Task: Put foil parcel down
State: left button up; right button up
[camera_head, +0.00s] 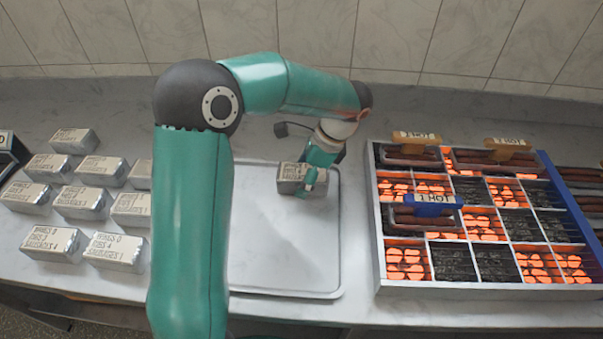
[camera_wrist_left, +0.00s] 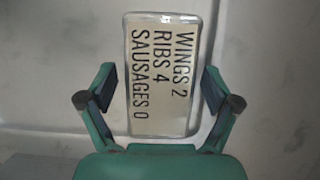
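A foil parcel (camera_head: 291,178) with a pale label lies at the upper right of the pale tray (camera_head: 258,294) in the head view. In the left wrist view the parcel (camera_wrist_left: 163,75) shows its label: WINGS 2, RIBS 4, SAUSAGES 0. My left gripper (camera_head: 314,180) is above the parcel, with one finger (camera_wrist_left: 105,85) on each side of it. A narrow gap shows between the left finger and the foil; the right finger is very close to it, and I cannot tell whether it touches. My right gripper is not in view.
Several labelled foil parcels (camera_head: 84,203) stand left of the tray, partly behind my left arm. The grill (camera_head: 380,287) with glowing coals and tagged racks (camera_head: 430,213) is to the right. Most of the tray is bare.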

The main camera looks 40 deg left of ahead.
pick_arm(q)
jog(key=shift+r, duration=0.1)
jog(key=v, duration=1.2)
jog(key=shift+p, duration=0.4)
